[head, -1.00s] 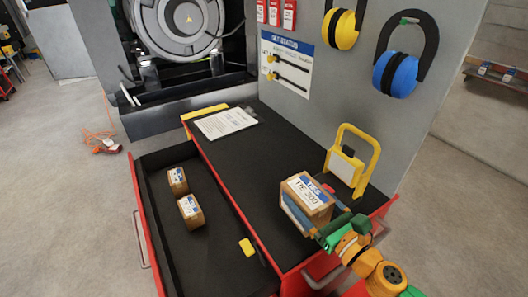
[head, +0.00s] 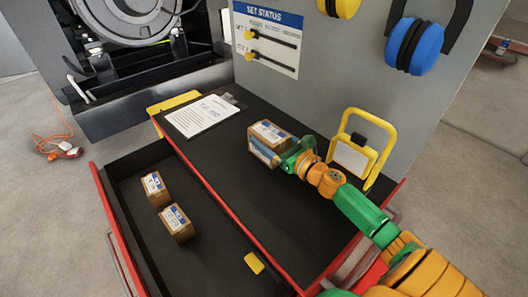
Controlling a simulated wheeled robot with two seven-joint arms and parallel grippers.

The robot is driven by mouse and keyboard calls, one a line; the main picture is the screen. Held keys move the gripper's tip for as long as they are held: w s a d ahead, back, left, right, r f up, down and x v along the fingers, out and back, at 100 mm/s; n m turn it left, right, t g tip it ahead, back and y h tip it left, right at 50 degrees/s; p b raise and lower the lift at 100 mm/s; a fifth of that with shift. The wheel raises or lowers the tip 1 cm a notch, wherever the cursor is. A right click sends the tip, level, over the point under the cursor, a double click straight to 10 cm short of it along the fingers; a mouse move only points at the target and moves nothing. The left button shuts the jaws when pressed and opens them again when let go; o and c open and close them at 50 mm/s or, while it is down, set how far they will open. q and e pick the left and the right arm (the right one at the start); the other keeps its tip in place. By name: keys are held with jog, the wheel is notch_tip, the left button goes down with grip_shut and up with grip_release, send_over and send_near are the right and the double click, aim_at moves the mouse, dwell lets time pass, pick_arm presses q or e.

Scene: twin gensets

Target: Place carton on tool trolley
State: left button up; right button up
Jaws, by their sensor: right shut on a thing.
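A brown carton (head: 270,132) with a white and blue label is at the black top of the red tool trolley (head: 222,150), around its middle. My right gripper (head: 275,157) is shut on this carton, with its arm coming in from the lower right. I cannot tell whether the carton touches the top or is just above it. Two similar small cartons, one farther back (head: 154,188) and one nearer (head: 176,224), stand in the open drawer on the left. My left gripper is not in view.
A clipboard with paper (head: 202,116) lies at the top's back left. A yellow-framed stand (head: 350,150) is right of the carton. A grey panel with ear defenders (head: 412,55) rises behind. A yellow item (head: 254,263) sits by the drawer edge. The top's front is clear.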

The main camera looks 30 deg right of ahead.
jog(key=w+f+b, duration=0.1)
jog(key=w+f, duration=0.2)
jog(key=shift+d+f, duration=0.1)
jog(key=shift+f, duration=0.05)
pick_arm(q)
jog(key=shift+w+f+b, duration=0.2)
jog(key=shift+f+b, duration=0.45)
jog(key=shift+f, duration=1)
pick_arm(e)
jog(key=shift+d+f, duration=0.1)
jog(key=shift+f, duration=1.45)
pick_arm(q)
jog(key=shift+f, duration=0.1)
pick_arm(e)
jog(key=shift+f, duration=0.1)
jog(key=o, duration=1.3)
jog(key=shift+s, duration=0.15)
jog(key=shift+s, duration=0.35)
jog(key=s, duration=0.3)
jog(key=s+d, duration=0.1)
jog(key=s, duration=0.7)
jog(key=shift+d, duration=0.3)
jog(key=shift+r, duration=0.2)
